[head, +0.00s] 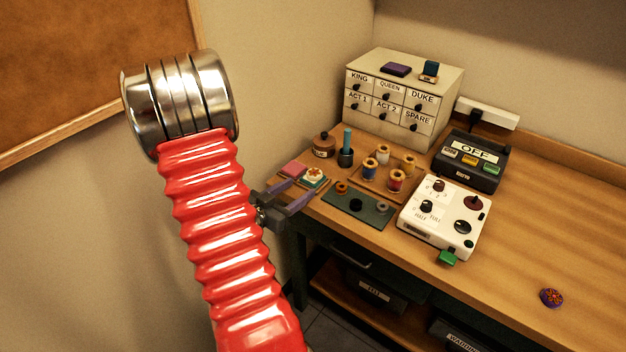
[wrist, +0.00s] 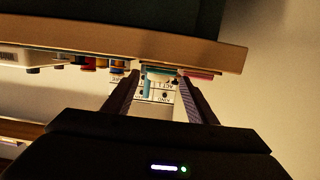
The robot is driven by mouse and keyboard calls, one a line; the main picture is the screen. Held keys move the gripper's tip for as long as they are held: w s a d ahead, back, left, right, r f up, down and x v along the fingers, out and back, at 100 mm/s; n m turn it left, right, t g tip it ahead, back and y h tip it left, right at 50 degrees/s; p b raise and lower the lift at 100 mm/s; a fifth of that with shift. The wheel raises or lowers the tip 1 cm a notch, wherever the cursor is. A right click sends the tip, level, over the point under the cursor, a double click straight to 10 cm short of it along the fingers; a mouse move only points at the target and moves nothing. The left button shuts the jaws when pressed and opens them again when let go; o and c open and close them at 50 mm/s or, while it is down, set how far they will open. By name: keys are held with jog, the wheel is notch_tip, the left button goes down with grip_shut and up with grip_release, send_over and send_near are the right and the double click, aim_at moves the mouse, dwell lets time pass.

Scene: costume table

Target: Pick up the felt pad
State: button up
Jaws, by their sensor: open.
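Two small flat pieces lie at the table's near left corner. One is a pink square pad (head: 294,168); the other is a teal-green square (head: 317,186) with a cream piece bearing an orange star (head: 313,175) on top. I cannot tell for certain which is the felt pad. My gripper (head: 308,184) is open and empty at that corner, its fingers pointing toward these pieces. In the wrist view, which looks upside down, the teal piece (wrist: 160,71) shows between the fingertips (wrist: 158,78), with the pink pad (wrist: 200,73) beyond the right finger. Contact cannot be told.
A dark green mat (head: 338,207) with small round pieces lies to the right. Behind stand a brown jar (head: 324,146), a teal stick in a dark holder (head: 346,157), thread spools and a labelled drawer box (head: 440,90). A white control box (head: 420,229) stands farther right.

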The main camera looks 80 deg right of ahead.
aim_at(309, 180)
jog(key=shift+s+d, duration=0.1)
jog(key=shift+d, duration=0.15)
jog(key=shift+r+x, duration=0.15)
jog(key=shift+x, duration=1.15)
jog(key=shift+r+x, duration=0.15)
jog(key=shift+x, duration=1.15)
jog(key=shift+c, duration=0.7)
jog(key=c, duration=0.6)
